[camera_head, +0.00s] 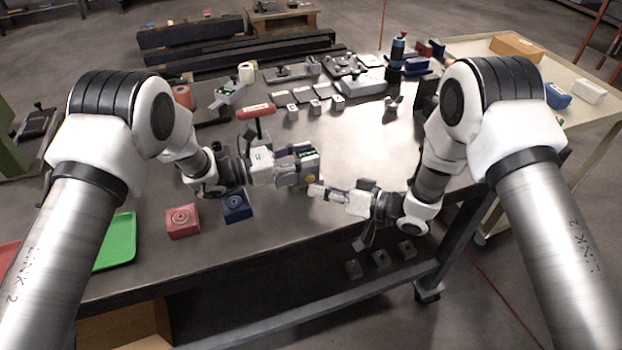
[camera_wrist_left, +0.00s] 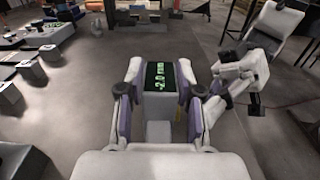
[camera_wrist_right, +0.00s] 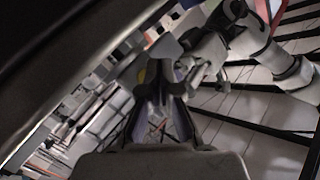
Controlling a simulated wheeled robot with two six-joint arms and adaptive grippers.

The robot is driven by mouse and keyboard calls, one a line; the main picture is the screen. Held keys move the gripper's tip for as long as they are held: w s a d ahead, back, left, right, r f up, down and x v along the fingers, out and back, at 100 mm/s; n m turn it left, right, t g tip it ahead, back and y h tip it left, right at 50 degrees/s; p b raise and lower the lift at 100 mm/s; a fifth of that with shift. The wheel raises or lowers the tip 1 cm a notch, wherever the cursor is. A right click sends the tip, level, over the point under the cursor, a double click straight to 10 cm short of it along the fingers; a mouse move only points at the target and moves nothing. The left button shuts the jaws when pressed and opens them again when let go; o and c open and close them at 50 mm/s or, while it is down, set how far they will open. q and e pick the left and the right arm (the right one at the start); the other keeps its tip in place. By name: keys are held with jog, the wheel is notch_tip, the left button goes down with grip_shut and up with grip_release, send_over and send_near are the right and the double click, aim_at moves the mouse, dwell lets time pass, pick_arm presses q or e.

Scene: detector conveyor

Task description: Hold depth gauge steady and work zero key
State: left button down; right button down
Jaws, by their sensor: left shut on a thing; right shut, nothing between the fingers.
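My left gripper (camera_head: 288,162) is shut on the depth gauge (camera_head: 303,167), a grey block held above the table's front part. In the left wrist view the gauge's dark screen (camera_wrist_left: 164,76) shows green digits, seemingly -2.0 with small letters after. The gauge sits between the finger pads of the left gripper (camera_wrist_left: 160,100). A round yellow spot (camera_head: 311,180), perhaps the zero key, shows on the gauge's side. My right gripper (camera_head: 316,190) is shut and empty, its tips just below that spot; I cannot tell whether they touch.
A red block (camera_head: 183,221) and a blue block (camera_head: 236,206) with round tops stand at the table's front left, near a green tray (camera_head: 116,242). A red-topped stand (camera_head: 256,112) is behind my left gripper. Several small blocks and fixtures line the back. The table's centre right is clear.

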jog(key=shift+w, duration=0.15)
jog(key=shift+w+a, duration=0.1)
jog(key=shift+w, duration=0.15)
jog(key=shift+w+a, duration=0.15)
jog(key=shift+w, duration=0.2)
dwell(0.8)
jog(key=shift+s+d, duration=0.25)
jog(key=shift+s, duration=0.55)
jog(key=shift+s+d, duration=0.25)
jog(key=shift+s, duration=0.55)
jog(key=shift+s+d, duration=0.3)
jog(key=shift+s, duration=0.5)
jog(key=shift+s+d, duration=0.25)
jog(key=shift+s, duration=0.55)
